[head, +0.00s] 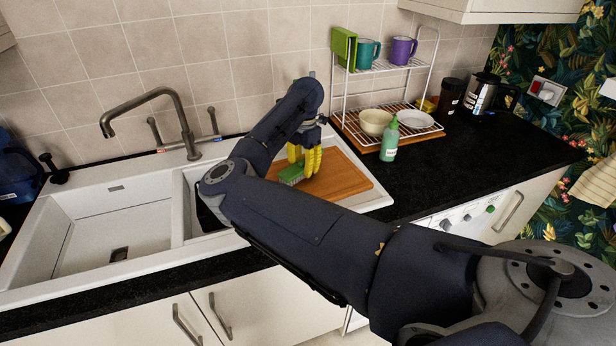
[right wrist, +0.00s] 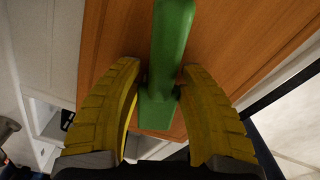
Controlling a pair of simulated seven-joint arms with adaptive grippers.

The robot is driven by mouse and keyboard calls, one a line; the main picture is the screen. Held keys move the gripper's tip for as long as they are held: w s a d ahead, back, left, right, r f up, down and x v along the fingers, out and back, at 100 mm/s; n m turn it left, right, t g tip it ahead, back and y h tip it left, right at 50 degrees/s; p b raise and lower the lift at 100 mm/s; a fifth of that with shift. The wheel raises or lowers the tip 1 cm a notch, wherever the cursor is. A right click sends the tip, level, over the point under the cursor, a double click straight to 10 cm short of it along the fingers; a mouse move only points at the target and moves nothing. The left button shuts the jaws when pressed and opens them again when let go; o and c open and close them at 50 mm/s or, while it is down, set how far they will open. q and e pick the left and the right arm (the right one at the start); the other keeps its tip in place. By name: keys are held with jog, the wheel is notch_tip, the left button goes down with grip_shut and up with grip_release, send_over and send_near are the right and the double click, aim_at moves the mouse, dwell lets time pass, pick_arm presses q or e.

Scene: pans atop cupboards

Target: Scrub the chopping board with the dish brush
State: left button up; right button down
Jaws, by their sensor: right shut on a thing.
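The chopping board (head: 343,180) is a brown wooden slab lying flat on the draining side of the white sink. The green dish brush (head: 291,175) is at the board's left part, its bristle end low over or on the wood; I cannot tell if it touches. My right gripper (head: 305,162) has yellow fingers and is shut on the brush, above the board. In the right wrist view the brush's green handle (right wrist: 172,50) lies between the two yellow fingers, with the board (right wrist: 115,35) behind it. My arm hides part of the board. My left gripper is not in view.
The sink (head: 115,230) with a tap (head: 170,100) is at the left. A wire rack (head: 385,80) with mugs, a bowl (head: 375,121) and a plate (head: 414,119) stands behind right. A green bottle (head: 390,140) stands near the board. The black counter (head: 460,165) at right is mostly clear.

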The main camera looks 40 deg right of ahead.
aim_at(330, 165)
jog(key=shift+s+d, duration=0.3)
jog(key=shift+d, duration=1.35)
jog(key=shift+s+d, duration=0.3)
jog(key=shift+d, duration=1.35)
jog(key=shift+s+d, duration=0.3)
jog(key=shift+d, duration=1.35)
jog(key=shift+r, duration=2.5)
